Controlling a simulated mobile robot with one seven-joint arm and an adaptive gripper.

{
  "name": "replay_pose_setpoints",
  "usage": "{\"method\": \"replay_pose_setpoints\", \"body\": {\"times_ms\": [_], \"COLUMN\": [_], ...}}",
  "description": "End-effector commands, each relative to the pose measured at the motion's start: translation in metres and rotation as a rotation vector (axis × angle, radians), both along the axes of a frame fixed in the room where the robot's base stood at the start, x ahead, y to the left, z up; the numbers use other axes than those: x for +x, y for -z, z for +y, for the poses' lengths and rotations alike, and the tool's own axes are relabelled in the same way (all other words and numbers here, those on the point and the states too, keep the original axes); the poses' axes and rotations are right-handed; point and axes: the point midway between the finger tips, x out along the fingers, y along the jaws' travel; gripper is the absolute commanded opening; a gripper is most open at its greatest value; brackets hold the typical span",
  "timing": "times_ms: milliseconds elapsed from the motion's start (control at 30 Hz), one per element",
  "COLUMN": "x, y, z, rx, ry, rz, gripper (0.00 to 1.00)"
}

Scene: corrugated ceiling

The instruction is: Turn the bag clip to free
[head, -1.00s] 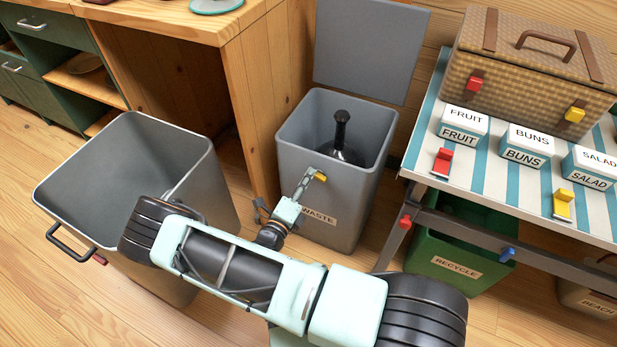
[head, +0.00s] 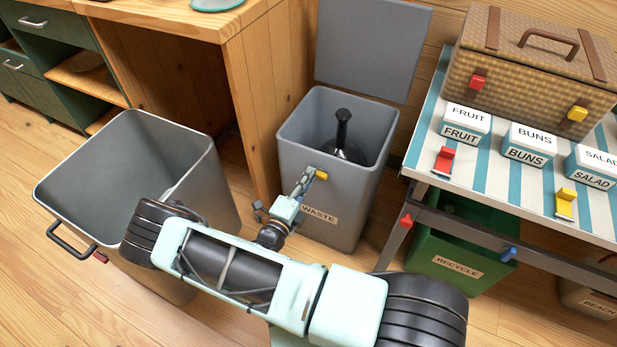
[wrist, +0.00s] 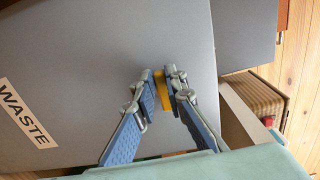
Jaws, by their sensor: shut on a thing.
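The yellow clip (head: 321,175) sits on the front of the grey bin labelled WASTE (head: 285,165), near its upper part. It also shows in the wrist view (wrist: 161,90) as a narrow upright yellow piece. My gripper (wrist: 163,82) is shut on the yellow clip, with one blue-grey finger on each side. In the head view my gripper (head: 309,175) reaches up to the bin's front from below. Much of the clip is hidden between the fingers, so I cannot tell its exact turn.
The bin's lid (head: 370,45) stands open, with a dark-handled thing (head: 342,130) inside. An open grey bin (head: 190,190) stands left. A striped table (head: 480,180) with clips, labelled boxes and a wicker basket (head: 530,65) is right. A green RECYCLE bin (head: 455,250) stands under it.

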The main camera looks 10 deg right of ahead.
Motion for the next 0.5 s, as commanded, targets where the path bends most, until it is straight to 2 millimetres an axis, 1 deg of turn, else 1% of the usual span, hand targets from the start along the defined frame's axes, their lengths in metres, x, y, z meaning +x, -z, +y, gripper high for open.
{"method": "replay_pose_setpoints", "body": {"times_ms": [67, 100, 200, 267, 500], "x": [0.0007, 0.0007, 0.0005, 0.0004, -0.0001], "y": [-0.0006, -0.0006, -0.0005, -0.0004, -0.0001], "z": [-0.0006, -0.0006, -0.0006, -0.0005, -0.0001], "rx": [-0.003, -0.003, -0.001, -0.001, 0.000], "ry": [0.000, 0.000, 0.000, 0.000, 0.000], "rz": [0.000, 0.000, 0.000, 0.000, 0.000], "gripper": [0.00, 0.12, 0.23, 0.29, 0.29]}}
